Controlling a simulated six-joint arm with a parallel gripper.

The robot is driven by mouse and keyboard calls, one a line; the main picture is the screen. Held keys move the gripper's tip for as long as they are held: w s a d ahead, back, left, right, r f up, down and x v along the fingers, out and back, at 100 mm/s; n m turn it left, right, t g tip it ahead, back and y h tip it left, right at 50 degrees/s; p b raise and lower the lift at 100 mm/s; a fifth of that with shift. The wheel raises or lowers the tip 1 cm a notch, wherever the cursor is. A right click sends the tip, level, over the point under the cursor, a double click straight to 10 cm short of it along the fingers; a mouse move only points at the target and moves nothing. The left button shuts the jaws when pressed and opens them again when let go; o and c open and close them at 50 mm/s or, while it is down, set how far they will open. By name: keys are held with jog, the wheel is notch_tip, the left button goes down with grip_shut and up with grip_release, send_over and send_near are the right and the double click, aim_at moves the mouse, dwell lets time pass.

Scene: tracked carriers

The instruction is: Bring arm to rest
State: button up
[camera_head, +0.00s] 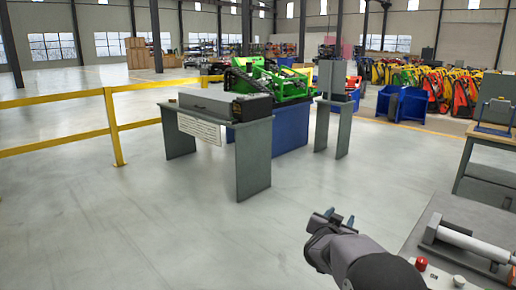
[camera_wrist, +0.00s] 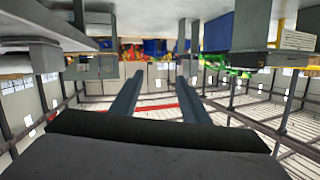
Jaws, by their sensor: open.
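My gripper (camera_head: 333,217) is at the lower right of the head view, in the air over the bare grey floor. Its fingers point away from my body. In the wrist view the two dark fingers (camera_wrist: 160,98) stand apart with nothing between them. That view is upside down, with the roof at the bottom. My gripper is open and touches nothing that I can see.
A grey bench (camera_head: 443,215) with a metal cylinder (camera_head: 470,243) and a red button (camera_head: 421,264) is close on the right. A grey table (camera_head: 252,160) stands ahead by a yellow rail (camera_head: 112,125). The floor at left is clear.

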jog(key=s+a+f+n+g+y, duration=0.2)
jog(key=s+a+f+n+y, duration=0.1)
jog(key=s+a+f+y, duration=0.25)
jog(key=s+a+f+n+g+y, duration=0.2)
jog(key=s+a+f, duration=0.3)
jog(key=s, duration=0.4)
jog(key=s+f+n+g, duration=0.1)
jog(key=s+f+g, duration=0.3)
jog(key=s, duration=1)
jog(key=s+f+n+g, duration=0.15)
jog(key=s+g, duration=0.35)
jog(key=s, duration=0.9)
notch_tip(320, 180, up, 14)
jog(key=r+p, duration=0.1)
jog(key=p, duration=1.5)
notch_tip(320, 180, down, 11)
jog(key=b, duration=1.1)
jog(key=shift+a+r, duration=0.1)
